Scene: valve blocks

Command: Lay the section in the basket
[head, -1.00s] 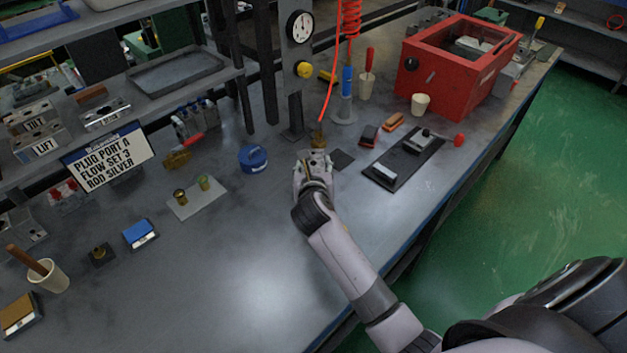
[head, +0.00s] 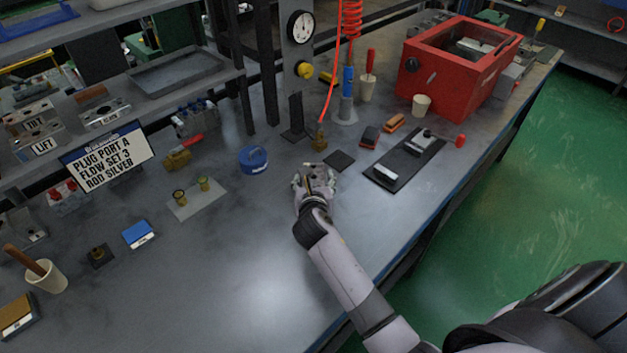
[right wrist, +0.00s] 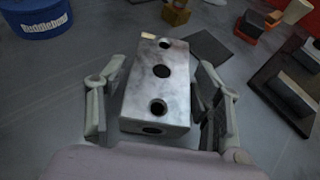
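A silver-grey block section (right wrist: 160,88) with several round holes in its top sits between the fingers of my right gripper (right wrist: 158,105). In the head view the right gripper (head: 315,182) is over the middle of the bench, nearer me than the brass fitting; the section shows only partly there. A red box (head: 447,78) with a framed top stands at the far right of the bench, with grey metal shapes inside. I cannot clearly make out a basket. My left gripper is not in view.
A blue round tin (head: 253,160) stands left of the right gripper. A dark square pad (head: 340,160) and a brass fitting (head: 319,140) are just beyond it. A black tray (head: 400,165) with metal parts and a cream cup (head: 421,105) stand to the right.

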